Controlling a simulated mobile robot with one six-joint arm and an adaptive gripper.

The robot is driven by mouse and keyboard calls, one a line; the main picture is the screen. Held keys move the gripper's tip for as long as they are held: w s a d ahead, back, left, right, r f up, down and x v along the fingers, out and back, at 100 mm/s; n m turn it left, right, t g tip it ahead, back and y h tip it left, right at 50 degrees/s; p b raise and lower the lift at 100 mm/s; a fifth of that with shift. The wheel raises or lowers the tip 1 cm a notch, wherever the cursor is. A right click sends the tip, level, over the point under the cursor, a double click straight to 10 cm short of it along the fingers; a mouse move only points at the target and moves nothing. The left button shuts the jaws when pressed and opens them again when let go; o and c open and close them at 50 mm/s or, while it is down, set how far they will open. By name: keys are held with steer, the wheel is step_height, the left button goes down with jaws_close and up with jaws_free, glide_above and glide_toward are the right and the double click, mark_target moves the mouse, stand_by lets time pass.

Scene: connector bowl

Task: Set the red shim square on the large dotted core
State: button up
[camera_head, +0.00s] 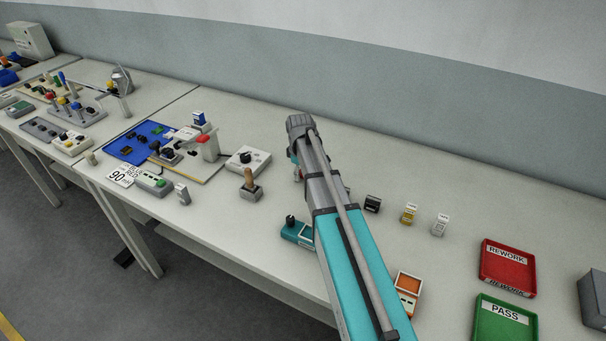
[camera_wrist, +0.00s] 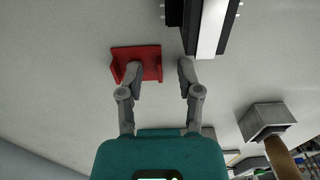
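A red piece (camera_wrist: 148,56), flat with raised edges, lies on the pale tabletop in the wrist view; I take it for the red shim. My gripper (camera_wrist: 160,70) is open above the table. Its left fingertip overlaps the red piece in the picture, and its right fingertip is to the right of it. I cannot tell whether the left finger touches it. A black part with a white strip (camera_wrist: 211,28) is cut off by the top edge, right of the red piece. No dots show on it, so I cannot tell if it is the large dotted core. My arm hides most of this area in the head view.
A grey block with a wooden handle (camera_head: 250,188) stands left of my arm; its block also shows in the wrist view (camera_wrist: 266,118). Small blocks (camera_head: 408,213), a red REWORK tray (camera_head: 483,262) and a green PASS tray (camera_head: 482,320) are to the right.

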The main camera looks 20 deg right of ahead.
jaws_close()
steer(key=shift+r, duration=0.15)
step_height(320, 180, up, 2)
steer(key=shift+p, duration=1.15)
steer(key=s+a+r+p, duration=0.1)
steer(key=s+r+p, duration=0.9)
steer(key=s, duration=0.4)
steer(key=shift+a+r+p, duration=0.15)
steer(key=shift+r+p, duration=0.2)
